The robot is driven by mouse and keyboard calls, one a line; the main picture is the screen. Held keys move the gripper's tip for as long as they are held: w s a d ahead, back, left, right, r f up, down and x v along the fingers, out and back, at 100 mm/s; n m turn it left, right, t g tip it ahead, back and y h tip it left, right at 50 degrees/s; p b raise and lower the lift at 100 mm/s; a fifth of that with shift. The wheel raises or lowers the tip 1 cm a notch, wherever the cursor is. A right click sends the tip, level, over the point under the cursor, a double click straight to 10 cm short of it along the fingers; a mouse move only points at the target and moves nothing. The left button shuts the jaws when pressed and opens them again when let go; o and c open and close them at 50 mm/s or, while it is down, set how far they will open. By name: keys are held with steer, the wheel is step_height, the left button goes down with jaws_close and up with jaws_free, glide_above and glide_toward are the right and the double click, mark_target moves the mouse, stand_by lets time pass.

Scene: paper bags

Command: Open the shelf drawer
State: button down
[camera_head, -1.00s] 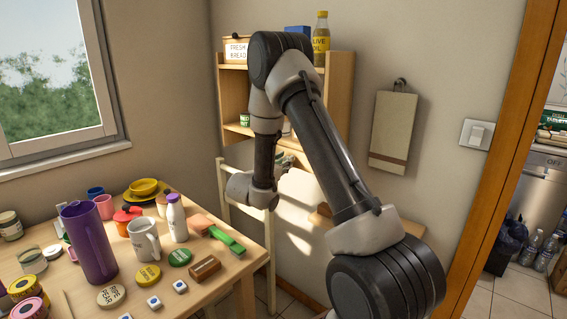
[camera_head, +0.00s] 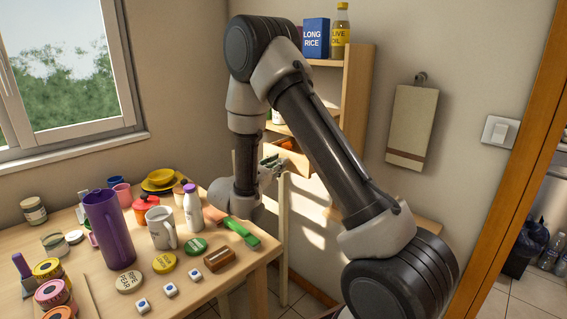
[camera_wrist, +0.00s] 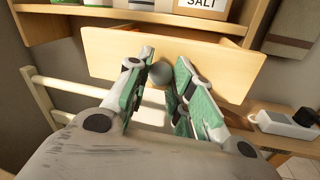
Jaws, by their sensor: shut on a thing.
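The shelf drawer is a light wooden box under the wall shelf. Its plain front (camera_wrist: 105,52) fills the upper middle of the wrist view, with a round grey knob (camera_wrist: 160,74) at its centre. My gripper (camera_wrist: 158,70), with green-padded fingers, is shut on this knob, one finger on each side. The drawer stands partly out from the shelf; reddish contents show just above its front. In the head view the drawer (camera_head: 291,158) shows behind my arm with something orange inside. My gripper (camera_head: 272,163) is partly hidden there by my wrist.
The wooden shelf (camera_head: 357,85) holds a rice box (camera_head: 316,40) and an oil bottle (camera_head: 340,32). A cluttered table (camera_head: 225,283) stands at left, close to my wrist. A pale chair back (camera_wrist: 60,92) is left of and below the drawer.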

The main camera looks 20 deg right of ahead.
steer(key=c, duration=1.2)
jaws_free()
steer(key=shift+c, duration=0.2)
steer(key=v, duration=1.2)
